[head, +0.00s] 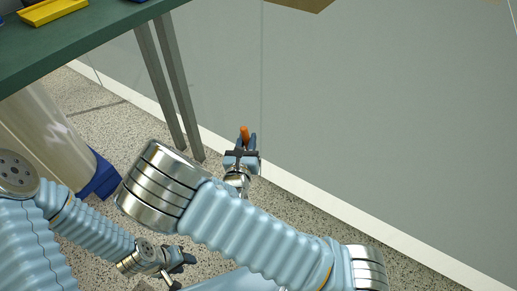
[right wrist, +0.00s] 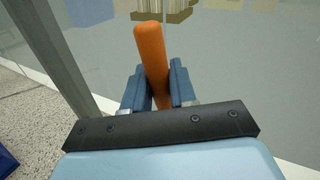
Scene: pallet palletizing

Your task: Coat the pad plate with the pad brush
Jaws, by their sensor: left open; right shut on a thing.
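My right gripper (head: 242,143) is shut on an orange handle (head: 245,133), seen near the middle of the head view. The orange handle (right wrist: 151,58) also stands between the two blue fingers of my right gripper (right wrist: 158,85) in the right wrist view, tilted slightly. I take it for the pad brush; its brush head is not visible. My left gripper (head: 185,262) is open and low down at the bottom left of the head view, apart from the right one. I cannot make out a pad plate in either view.
A green table (head: 95,38) with grey legs (head: 172,80) stands at the upper left, bearing a yellow tray (head: 52,12). A large grey panel (head: 390,120) fills the right side. Speckled floor (head: 100,110) shows below. A blue-based cream column (head: 45,130) stands at left.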

